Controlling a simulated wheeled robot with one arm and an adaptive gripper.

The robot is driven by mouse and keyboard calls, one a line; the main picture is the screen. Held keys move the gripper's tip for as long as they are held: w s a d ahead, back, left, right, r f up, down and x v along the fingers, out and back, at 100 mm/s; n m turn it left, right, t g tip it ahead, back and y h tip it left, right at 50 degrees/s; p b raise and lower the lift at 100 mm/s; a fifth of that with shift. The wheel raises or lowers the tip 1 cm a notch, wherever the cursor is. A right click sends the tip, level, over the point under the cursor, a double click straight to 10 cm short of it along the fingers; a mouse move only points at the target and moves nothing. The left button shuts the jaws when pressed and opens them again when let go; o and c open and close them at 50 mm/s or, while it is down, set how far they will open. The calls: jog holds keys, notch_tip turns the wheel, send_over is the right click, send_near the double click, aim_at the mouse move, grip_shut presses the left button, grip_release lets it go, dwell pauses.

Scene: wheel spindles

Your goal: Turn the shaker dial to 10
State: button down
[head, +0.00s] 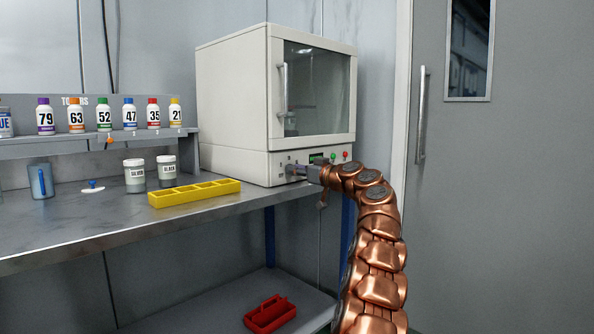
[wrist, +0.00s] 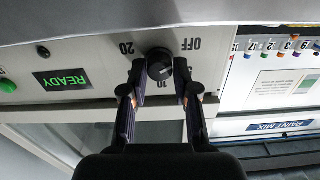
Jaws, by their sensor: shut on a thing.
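The shaker (head: 232,105) is a white cabinet with a glass door, standing at the right end of the bench. Its black round dial (wrist: 159,63) sits on the lower front panel (wrist: 85,55). The wrist view is upside down and shows the labels OFF, 20 and, partly hidden between the fingers, 10 around the dial. My gripper (wrist: 160,76) is shut on the dial, with one finger on each side. In the head view my gripper (head: 297,172) reaches the panel's left part and hides the dial. I cannot tell exactly which label the dial points at.
A green READY display (wrist: 63,78) and a green button (wrist: 7,86) are on the panel. A yellow tray (head: 195,200), two jars (head: 134,178) and a cup (head: 40,182) stand on the bench. A shelf of numbered bottles (head: 104,118) is behind. A red tray (head: 270,314) lies below.

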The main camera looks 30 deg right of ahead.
jog(key=m+p, duration=0.1)
jog(key=m, duration=0.1)
jog(key=m+p, duration=0.4)
jog(key=shift+r, duration=0.25)
jog(key=m+p, duration=0.5)
jog(key=shift+m, duration=0.3)
jog(key=m+p, duration=0.3)
jog(key=p, duration=0.1)
jog(key=shift+d+f+m, duration=0.1)
jog(key=shift+m, duration=0.2)
jog(key=m+p, duration=0.3)
jog(key=shift+m+p, duration=0.3)
jog(key=shift+f+m+p, duration=0.1)
jog(key=shift+m+p, duration=0.95)
jog(key=shift+m, duration=0.15)
jog(key=shift+f+m+p, duration=0.2)
jog(key=shift+m+p, duration=0.6)
jog(key=shift+m, duration=0.3)
jog(key=shift+f, duration=0.1)
